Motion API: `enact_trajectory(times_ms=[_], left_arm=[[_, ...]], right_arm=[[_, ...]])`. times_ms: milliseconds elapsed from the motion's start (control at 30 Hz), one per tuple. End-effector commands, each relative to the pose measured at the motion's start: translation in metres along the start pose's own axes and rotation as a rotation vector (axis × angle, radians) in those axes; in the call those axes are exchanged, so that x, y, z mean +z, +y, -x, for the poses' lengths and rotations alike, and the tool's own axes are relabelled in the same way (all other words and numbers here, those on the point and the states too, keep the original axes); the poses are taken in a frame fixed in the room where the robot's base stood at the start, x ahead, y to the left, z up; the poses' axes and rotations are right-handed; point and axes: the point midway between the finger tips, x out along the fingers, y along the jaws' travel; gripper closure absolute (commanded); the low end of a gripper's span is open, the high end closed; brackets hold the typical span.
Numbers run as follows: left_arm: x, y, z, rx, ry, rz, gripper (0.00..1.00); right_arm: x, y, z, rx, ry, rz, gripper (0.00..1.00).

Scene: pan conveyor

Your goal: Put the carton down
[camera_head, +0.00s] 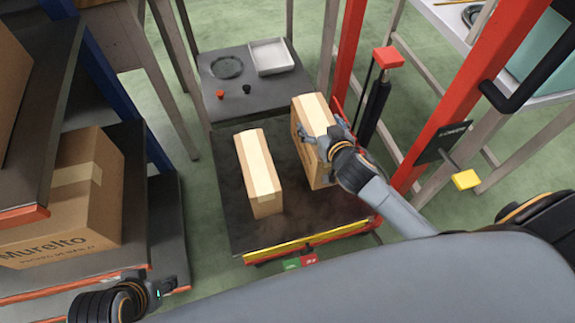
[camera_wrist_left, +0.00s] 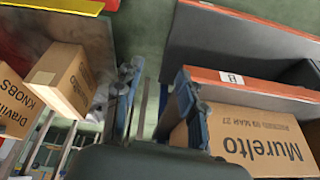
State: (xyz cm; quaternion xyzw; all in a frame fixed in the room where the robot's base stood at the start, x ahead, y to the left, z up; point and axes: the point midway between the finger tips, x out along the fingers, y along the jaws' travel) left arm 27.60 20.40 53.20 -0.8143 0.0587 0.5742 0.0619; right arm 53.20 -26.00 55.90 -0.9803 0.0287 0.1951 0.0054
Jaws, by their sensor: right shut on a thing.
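A tall brown carton (camera_head: 312,140) with a pale tape strip is at the right side of the dark cart platform (camera_head: 290,232). My right gripper (camera_head: 322,138) is shut on its upper right part. Its base is at or close to the platform; I cannot tell whether it touches. A second, similar carton (camera_head: 258,172) stands just left of it, with a narrow gap between. The left wrist view shows the held carton (camera_wrist_left: 14,115) at its left edge and the second one (camera_wrist_left: 68,80) beside it. My left gripper (camera_head: 165,287) is open and empty near the shelf; it also shows in the left wrist view (camera_wrist_left: 157,90).
A shelf at the left holds a large Murelto carton (camera_head: 70,205). Behind the cart, a dark table (camera_head: 225,108) carries a white tray (camera_head: 270,56), a round dish and two small knobs. Red posts (camera_head: 450,100) stand close at the right. The platform's front is clear.

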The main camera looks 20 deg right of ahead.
Motion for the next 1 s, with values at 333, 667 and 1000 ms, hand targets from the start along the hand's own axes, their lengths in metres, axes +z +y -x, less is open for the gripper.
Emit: enact_trajectory(times_ms=[333,667,1000], left_arm=[[-0.046,0.006,-0.011,0.011,0.217,-0.007,0.6],[-0.104,0.013,-0.001,0.026,0.492,-0.014,0.6],[-0.141,0.019,0.013,0.039,0.692,-0.017,0.6]], right_arm=[[0.034,0.001,-0.015,-0.001,0.004,0.0,0.79],[0.054,0.001,-0.024,-0.002,0.005,0.0,0.79],[0.073,0.0,-0.031,-0.003,0.004,0.0,0.79]])
